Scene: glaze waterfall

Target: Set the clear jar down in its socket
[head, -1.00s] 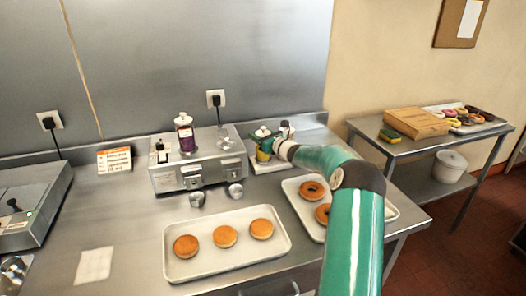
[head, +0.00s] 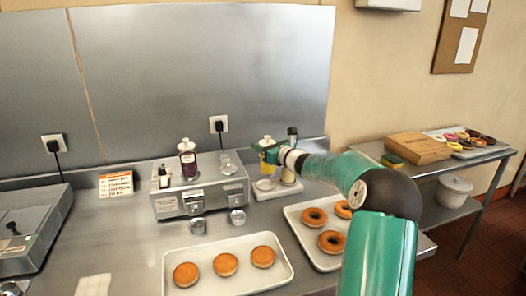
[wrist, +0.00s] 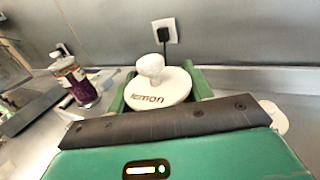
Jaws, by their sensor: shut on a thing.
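My gripper (head: 266,152) is shut on a clear jar (head: 268,167) with yellow contents and a white lid. It holds the jar upright, above a small white tray (head: 291,188), to the right of the steel machine. In the wrist view the lid (wrist: 157,88) reads "lemon" and has a round knob; green fingers stand on both sides of it. The jar's body is hidden there. The steel machine (head: 222,197) has a purple jar (head: 188,160) standing on top. A small clear piece (head: 228,166) sits on the machine's right part; I cannot tell whether it covers a socket.
The purple jar also shows in the wrist view (wrist: 78,84), left of the held jar. A dark-topped bottle (head: 290,160) stands close right of my gripper. Trays of plain rounds (head: 228,284) and rings (head: 300,236) lie in front. A wall outlet (head: 218,124) is behind.

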